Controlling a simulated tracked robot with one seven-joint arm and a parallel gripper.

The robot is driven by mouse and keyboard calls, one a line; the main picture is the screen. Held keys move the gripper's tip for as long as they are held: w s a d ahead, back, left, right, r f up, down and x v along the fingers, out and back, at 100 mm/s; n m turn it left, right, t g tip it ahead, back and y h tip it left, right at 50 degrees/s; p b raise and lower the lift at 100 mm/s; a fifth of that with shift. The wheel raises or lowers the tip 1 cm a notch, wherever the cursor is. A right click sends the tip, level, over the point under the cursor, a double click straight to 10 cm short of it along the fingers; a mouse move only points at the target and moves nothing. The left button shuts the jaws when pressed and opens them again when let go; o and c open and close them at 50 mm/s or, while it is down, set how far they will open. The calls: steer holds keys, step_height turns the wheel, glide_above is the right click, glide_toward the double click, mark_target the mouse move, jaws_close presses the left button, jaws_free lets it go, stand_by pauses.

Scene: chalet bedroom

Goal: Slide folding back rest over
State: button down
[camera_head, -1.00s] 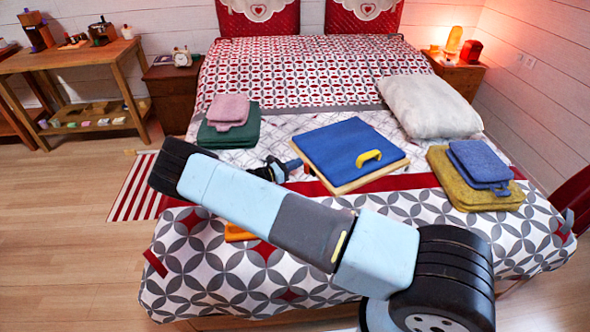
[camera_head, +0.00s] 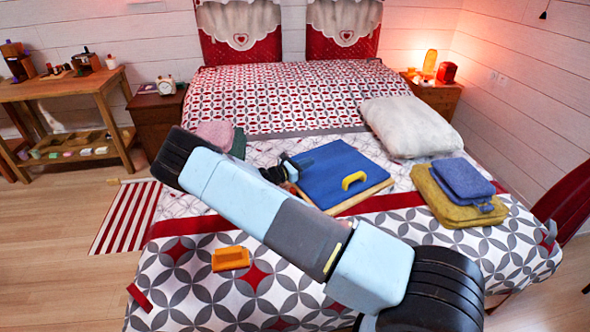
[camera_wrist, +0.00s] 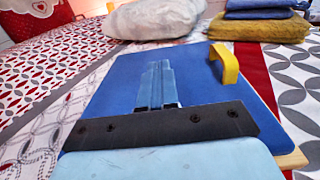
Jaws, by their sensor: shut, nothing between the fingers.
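The folding back rest (camera_head: 345,172) lies flat on the bed, with a blue top panel, a pale wooden edge and a yellow handle (camera_head: 353,180) near its front right. It fills the middle of the wrist view (camera_wrist: 110,95), where its yellow handle (camera_wrist: 226,64) is at the upper right. My gripper (camera_head: 306,162) is at the left part of the blue panel. In the wrist view its fingers (camera_wrist: 157,85) are together, empty, and lie over the panel, pointing across it. I cannot tell whether they touch it. My arm covers part of its near left side.
A white pillow (camera_head: 408,127) lies behind it to the right. Folded yellow (camera_head: 440,205) and blue (camera_head: 462,178) cloths are at the right. A pink cloth (camera_head: 214,133) is at the left, partly behind my arm. An orange block (camera_head: 230,259) lies on the front bedspread.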

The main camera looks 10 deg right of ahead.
steer(key=x, duration=0.8)
steer(key=shift+d, duration=0.2)
steer(key=shift+w+d+r, duration=0.1)
steer(key=shift+w+d, duration=0.05)
steer(key=shift+d, duration=0.2)
steer(key=s+d+r+m+g+y, duration=0.2)
steer(key=s+r+m+g+y, duration=0.25)
steer(key=s+r+m, duration=0.55)
steer(key=s+d+r+m+g+y, duration=0.25)
steer(key=s+r+m+y, duration=0.35)
steer(key=s+r, duration=0.75)
steer(key=s+a+r+m+t+y, duration=0.2)
steer(key=s+a+r+m+y, duration=0.1)
steer(key=s+r, duration=0.6)
steer(key=s+a+r+m+t+y, duration=0.3)
steer(key=s+a+r, duration=0.3)
steer(key=s, duration=1.1)
step_height(320, 180, up, 4)
steer(key=shift+s+r+m, duration=0.1)
steer(key=shift+s+m, duration=0.3)
steer(key=shift+m, duration=0.1)
